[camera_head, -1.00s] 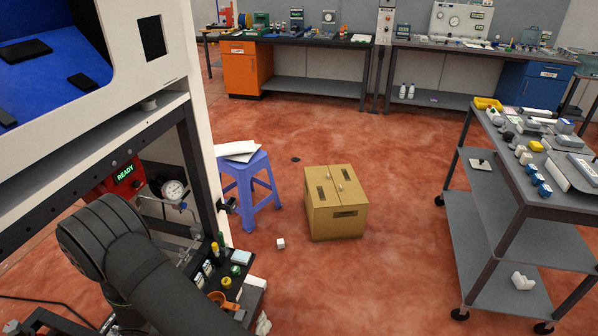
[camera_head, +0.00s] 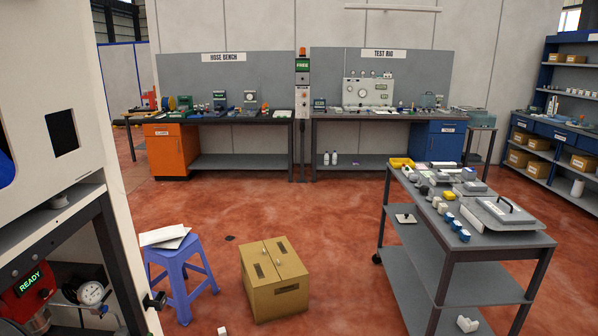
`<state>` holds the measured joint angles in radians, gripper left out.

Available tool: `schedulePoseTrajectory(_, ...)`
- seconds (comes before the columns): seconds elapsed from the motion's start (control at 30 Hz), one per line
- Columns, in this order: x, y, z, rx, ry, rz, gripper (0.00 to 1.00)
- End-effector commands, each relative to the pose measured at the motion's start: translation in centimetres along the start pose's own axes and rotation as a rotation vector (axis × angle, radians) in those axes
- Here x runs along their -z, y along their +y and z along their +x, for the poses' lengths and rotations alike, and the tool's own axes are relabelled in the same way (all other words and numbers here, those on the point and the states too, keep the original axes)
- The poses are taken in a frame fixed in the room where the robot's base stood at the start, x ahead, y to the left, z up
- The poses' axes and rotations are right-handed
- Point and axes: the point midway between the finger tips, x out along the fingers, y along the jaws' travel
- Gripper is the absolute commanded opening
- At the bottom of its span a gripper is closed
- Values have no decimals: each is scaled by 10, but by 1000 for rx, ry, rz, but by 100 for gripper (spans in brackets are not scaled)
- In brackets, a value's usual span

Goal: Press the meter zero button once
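I cannot make out a button marked as the meter zero button. A red unit with a lit green READY display (camera_head: 29,283) is at the lower left, inside the white-framed machine. On the back wall's right bench, a pale test panel (camera_head: 368,92) carries round gauges and small green displays. A small dark device with a green screen (camera_head: 319,104) stands left of that panel; its buttons are too small to tell. My gripper is not in view.
A blue stool (camera_head: 181,270) with papers and a cardboard box (camera_head: 275,280) stand on the red floor. A grey wheeled cart (camera_head: 500,242) loaded with parts is at the right. Blue shelving (camera_head: 570,105) is far right.

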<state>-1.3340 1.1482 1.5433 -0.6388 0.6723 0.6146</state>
Motion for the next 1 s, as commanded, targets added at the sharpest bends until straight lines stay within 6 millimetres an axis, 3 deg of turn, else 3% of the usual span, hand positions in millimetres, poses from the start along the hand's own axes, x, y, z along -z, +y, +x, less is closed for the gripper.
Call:
schedulePoseTrajectory(0.03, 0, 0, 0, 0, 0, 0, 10)
schedulePoseTrajectory(0.1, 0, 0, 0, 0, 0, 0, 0)
schedulePoseTrajectory(1.0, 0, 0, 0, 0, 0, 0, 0)
